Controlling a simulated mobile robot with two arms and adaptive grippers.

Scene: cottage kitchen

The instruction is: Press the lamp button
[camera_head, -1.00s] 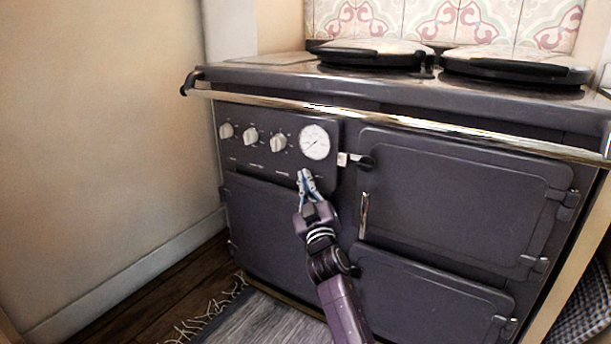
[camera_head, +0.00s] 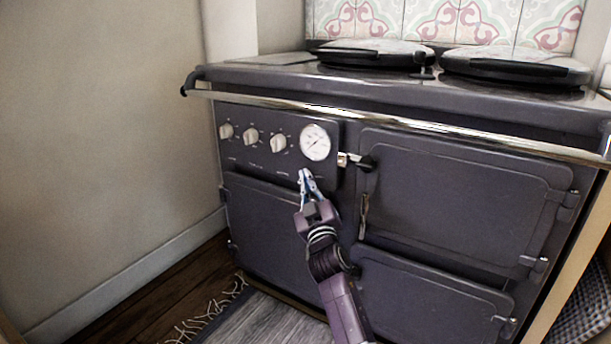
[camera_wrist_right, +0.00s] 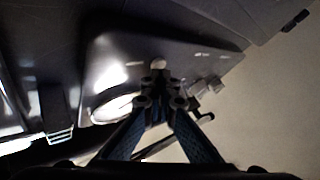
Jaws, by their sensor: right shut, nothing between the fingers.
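My right gripper (camera_head: 305,174) is shut and empty, with its fingertips at the lower edge of the stove's control panel (camera_head: 240,160), below the round white dial (camera_head: 315,142). In the right wrist view the fingertips (camera_wrist_right: 158,82) lie close to a small pale round button (camera_wrist_right: 158,64) on the panel. I cannot tell whether they touch it. In the head view the fingertips hide the button. No lamp itself is in view. My left gripper is not in view.
The dark stove carries a chrome rail (camera_head: 400,121) along its front. Several white knobs (camera_head: 250,136) sit left of the dial, and a door latch (camera_head: 357,160) juts out to its right. A fringed rug (camera_head: 255,318) lies on the floor below.

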